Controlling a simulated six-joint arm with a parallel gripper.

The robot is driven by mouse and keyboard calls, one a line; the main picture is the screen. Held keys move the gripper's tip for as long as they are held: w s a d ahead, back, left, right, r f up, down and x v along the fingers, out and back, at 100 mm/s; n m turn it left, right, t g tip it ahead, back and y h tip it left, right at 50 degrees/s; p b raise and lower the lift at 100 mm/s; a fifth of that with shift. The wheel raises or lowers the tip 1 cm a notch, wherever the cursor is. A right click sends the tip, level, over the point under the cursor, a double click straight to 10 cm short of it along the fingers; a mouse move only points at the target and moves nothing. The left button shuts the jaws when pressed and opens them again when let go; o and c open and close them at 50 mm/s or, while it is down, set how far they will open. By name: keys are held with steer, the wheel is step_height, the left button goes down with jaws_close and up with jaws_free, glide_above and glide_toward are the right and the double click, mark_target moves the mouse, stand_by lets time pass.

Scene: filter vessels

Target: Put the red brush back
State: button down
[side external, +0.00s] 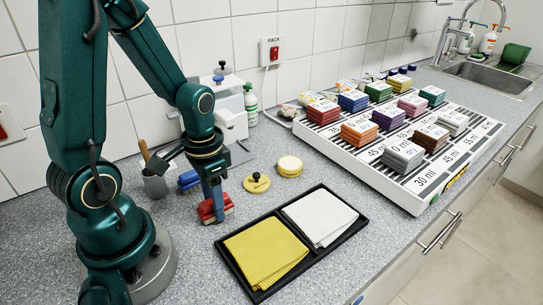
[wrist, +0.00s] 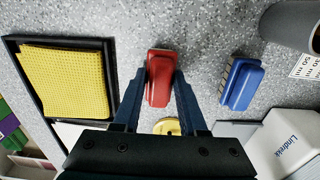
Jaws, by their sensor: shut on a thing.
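The red brush (side external: 215,207) is on the grey speckled worktop, or just above it, to the left of the black tray; I cannot tell if it touches the surface. My gripper (side external: 212,197) points down and is shut on it. In the wrist view the red brush (wrist: 160,78) sits between the two fingertips of my gripper (wrist: 160,85). The blue brush (side external: 189,180) lies behind the red one, and it also shows in the wrist view (wrist: 241,83), apart from my fingers.
A black tray (side external: 272,232) holds a yellow cloth (side external: 266,253) and a white cloth (side external: 320,216). A grey cup (side external: 155,185) stands behind left. Yellow discs (side external: 257,183) lie behind the tray. A white rack (side external: 400,190) with coloured blocks is at right. A white machine (side external: 229,115) stands at the wall.

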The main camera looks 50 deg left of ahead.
steer(key=shift+c, duration=2.2)
jaws_free()
steer(key=shift+f, duration=0.1)
step_height(320, 180, up, 12)
steer(key=s+d+r+t, duration=0.1)
steer(key=d+r+t, duration=0.2)
steer(key=d+t, duration=0.2)
steer(key=shift+s+d+t, duration=0.25)
steer(key=shift+d+t, duration=0.05)
steer(key=shift+d, duration=0.6)
